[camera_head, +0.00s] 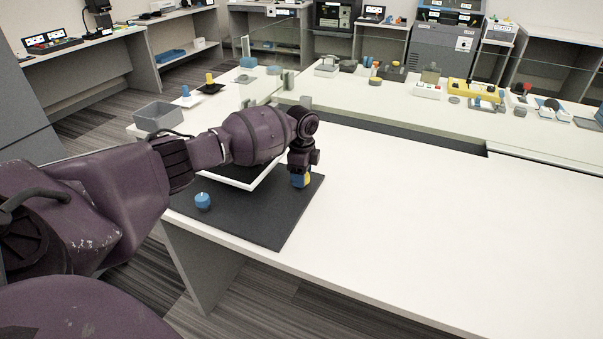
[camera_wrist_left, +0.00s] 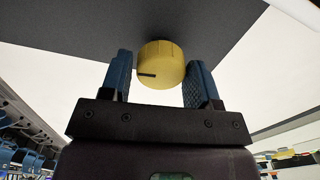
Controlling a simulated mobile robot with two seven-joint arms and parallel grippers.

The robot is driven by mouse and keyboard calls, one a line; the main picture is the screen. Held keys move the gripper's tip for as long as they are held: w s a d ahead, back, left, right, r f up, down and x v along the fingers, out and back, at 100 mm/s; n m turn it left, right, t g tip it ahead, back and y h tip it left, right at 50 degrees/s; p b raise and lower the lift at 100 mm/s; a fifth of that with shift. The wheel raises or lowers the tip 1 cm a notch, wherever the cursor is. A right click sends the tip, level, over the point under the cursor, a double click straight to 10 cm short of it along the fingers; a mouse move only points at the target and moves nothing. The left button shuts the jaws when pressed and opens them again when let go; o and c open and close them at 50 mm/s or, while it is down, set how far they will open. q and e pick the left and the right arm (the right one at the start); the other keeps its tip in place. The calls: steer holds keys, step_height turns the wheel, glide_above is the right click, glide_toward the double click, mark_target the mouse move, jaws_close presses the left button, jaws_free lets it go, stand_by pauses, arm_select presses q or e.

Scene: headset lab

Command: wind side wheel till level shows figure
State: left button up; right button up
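A yellow round wheel (camera_wrist_left: 161,65) with a dark line on its face sits against a dark surface in the left wrist view. In the head view only a bit of yellow (camera_head: 306,180) shows at my left gripper (camera_head: 300,178), low over the black mat (camera_head: 262,222). The gripper's blue fingers (camera_wrist_left: 158,82) stand apart on either side of the wheel, with a small gap visible on the left side; contact on the right is unclear. A blue knob (camera_head: 203,201) stands on the mat to the left. No level reading is legible. My right gripper is out of view.
A white-edged panel (camera_head: 262,178) on the mat is partly hidden behind my left arm. A grey bin (camera_head: 158,116) stands at the table's left. Several small devices line the back. The white table (camera_head: 400,230) right of the mat is clear.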

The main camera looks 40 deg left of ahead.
arm_select(q)
steer(key=o, duration=0.3)
steer(key=shift+r, duration=0.15)
steer(key=shift+w+r, duration=0.1)
steer(key=shift+r, duration=0.3)
step_height(320, 180, up, 8)
steer(key=shift+r+p, duration=0.2)
steer(key=shift+p, duration=0.8)
steer(key=shift+r, duration=0.7)
